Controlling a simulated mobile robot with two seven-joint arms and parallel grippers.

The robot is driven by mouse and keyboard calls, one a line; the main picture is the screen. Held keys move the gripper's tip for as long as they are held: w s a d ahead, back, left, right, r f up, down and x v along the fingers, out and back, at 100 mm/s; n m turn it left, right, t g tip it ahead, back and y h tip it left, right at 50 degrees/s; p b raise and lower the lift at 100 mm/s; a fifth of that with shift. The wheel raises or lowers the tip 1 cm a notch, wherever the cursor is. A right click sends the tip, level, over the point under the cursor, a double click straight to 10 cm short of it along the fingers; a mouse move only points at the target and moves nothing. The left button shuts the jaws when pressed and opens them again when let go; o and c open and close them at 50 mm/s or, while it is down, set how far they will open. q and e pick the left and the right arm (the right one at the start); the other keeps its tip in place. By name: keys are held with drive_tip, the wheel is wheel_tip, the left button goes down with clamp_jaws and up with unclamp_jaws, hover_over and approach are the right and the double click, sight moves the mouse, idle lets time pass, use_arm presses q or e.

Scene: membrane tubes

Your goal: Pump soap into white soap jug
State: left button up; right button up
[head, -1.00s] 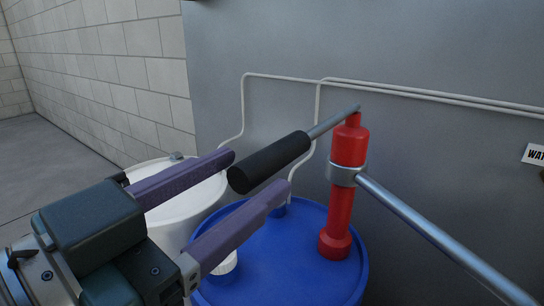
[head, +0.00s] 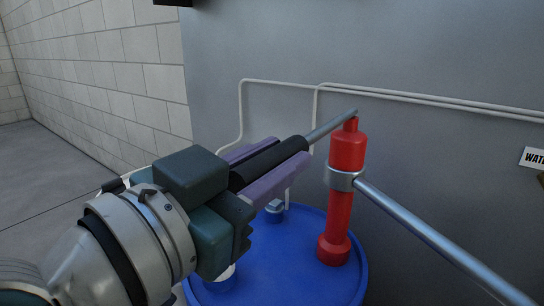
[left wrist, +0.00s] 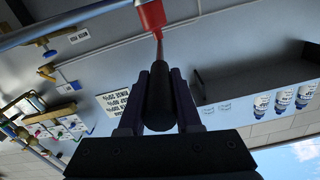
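A red pump (head: 342,205) stands upright on a blue drum (head: 290,265). A grey lever runs from its top down-left to a black handle (head: 270,163). My left gripper (head: 290,150) has its two purple fingers closed around the handle, one on each side. In the left wrist view the black handle (left wrist: 159,97) lies between the fingers, pointing toward the red pump body (left wrist: 151,16). The white soap jug is almost wholly hidden behind my left arm in the head view. My right gripper is not in view.
A metal pipe (head: 430,238) runs from the pump's collar to the lower right. Thin white pipes (head: 420,98) run along the grey wall behind. A block wall (head: 100,85) stands at the left, with open floor (head: 40,165) before it.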

use_arm(q)
clamp_jaws()
idle(0.9)
